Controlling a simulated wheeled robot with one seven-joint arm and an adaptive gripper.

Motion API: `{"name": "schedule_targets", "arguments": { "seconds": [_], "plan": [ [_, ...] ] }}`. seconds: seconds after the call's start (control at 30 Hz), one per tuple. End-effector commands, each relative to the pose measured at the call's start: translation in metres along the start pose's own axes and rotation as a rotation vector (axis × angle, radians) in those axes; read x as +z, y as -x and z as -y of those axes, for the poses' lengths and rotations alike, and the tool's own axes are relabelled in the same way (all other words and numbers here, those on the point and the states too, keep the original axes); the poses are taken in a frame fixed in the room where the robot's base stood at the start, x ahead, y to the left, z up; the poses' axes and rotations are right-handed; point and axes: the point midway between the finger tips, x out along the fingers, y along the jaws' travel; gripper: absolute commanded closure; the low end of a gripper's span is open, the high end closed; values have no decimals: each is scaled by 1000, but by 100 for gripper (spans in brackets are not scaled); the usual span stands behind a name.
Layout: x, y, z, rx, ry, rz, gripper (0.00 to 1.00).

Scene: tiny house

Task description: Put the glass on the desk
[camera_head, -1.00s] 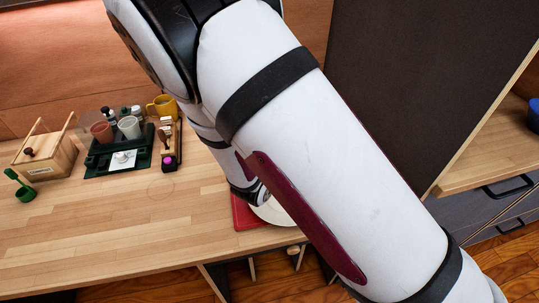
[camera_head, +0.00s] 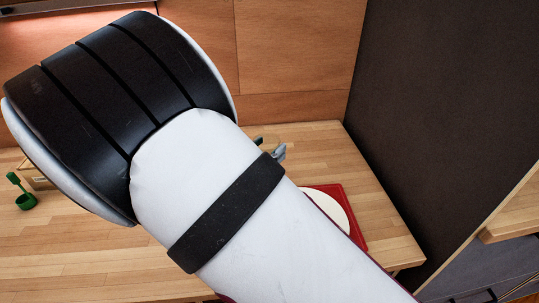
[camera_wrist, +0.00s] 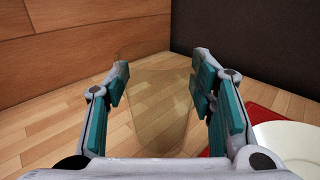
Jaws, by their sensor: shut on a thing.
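A transparent, faintly yellowish glass (camera_wrist: 152,120) shows in the wrist view between the fingers of my gripper (camera_wrist: 160,82), which is shut on it. The glass looks upright. The wooden desk (camera_wrist: 50,135) shows through and around it; I cannot tell whether its base touches the desk. In the head view the desk (camera_head: 75,245) spreads below my arm. Only a fingertip part of my gripper (camera_head: 278,152) shows there, beyond my arm, over the back of the desk. The glass is hidden in that view.
A white plate (camera_head: 330,208) on a red mat (camera_head: 357,230) lies right of my gripper; the plate also shows in the wrist view (camera_wrist: 290,140). A dark panel (camera_head: 420,110) bounds the right, a wooden wall (camera_head: 295,50) the back. A green item (camera_head: 24,198) stands left.

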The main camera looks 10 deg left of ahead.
Motion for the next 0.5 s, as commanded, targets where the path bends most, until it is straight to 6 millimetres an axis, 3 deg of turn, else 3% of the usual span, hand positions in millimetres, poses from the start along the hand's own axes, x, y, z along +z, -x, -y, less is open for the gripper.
{"name": "schedule_targets", "arguments": {
  "seconds": [0.2,0.5],
  "plan": [
    [-30,0,0,0,3,1,89],
    [-32,0,0,0,0,1,89]
  ]
}}
